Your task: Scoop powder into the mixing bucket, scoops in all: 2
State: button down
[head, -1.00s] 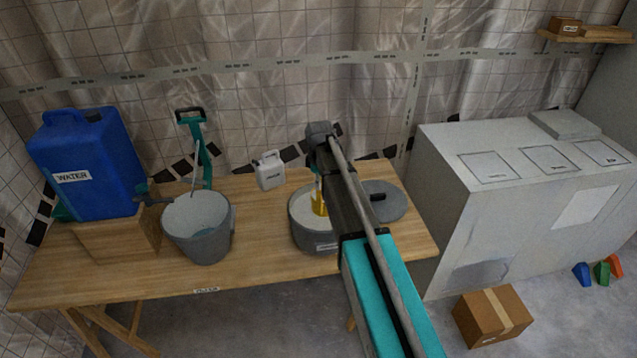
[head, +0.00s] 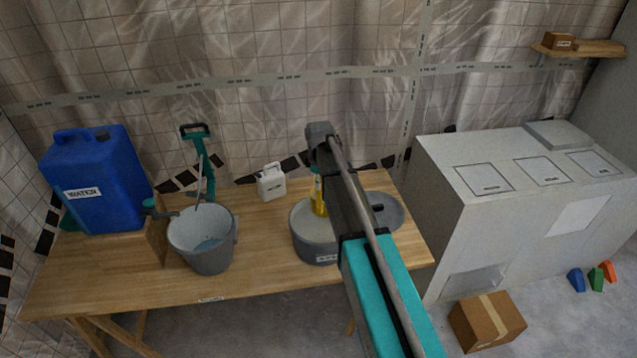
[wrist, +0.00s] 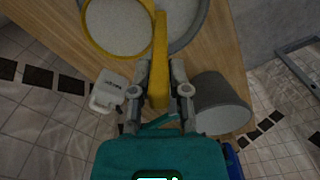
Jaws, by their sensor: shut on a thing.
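My gripper (wrist: 160,88) is shut on the yellow handle of the scoop (wrist: 159,45). The scoop's round bowl holds pale powder in the wrist view. In the head view the scoop (head: 320,197) is upright over the powder tub (head: 318,252), a grey tub of pale powder with its rim partly hidden by my arm. I cannot tell whether the bowl touches the powder. The mixing bucket (head: 205,258) is grey, stands to the left on the table and shows a bluish patch inside. It also shows in the wrist view (wrist: 222,100).
The blue water container (head: 95,185) stands on a wooden block at the left, its tap towards the bucket. A teal-handled tool (head: 203,165) stands behind the bucket. A white jug (head: 271,182) stands between bucket and tub. A grey lid (head: 389,212) lies right of the tub.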

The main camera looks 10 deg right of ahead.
jog(key=shift+r+p, duration=0.95)
jog(key=shift+r, duration=0.25)
jog(key=shift+r, duration=0.25)
jog(key=shift+d, duration=0.1)
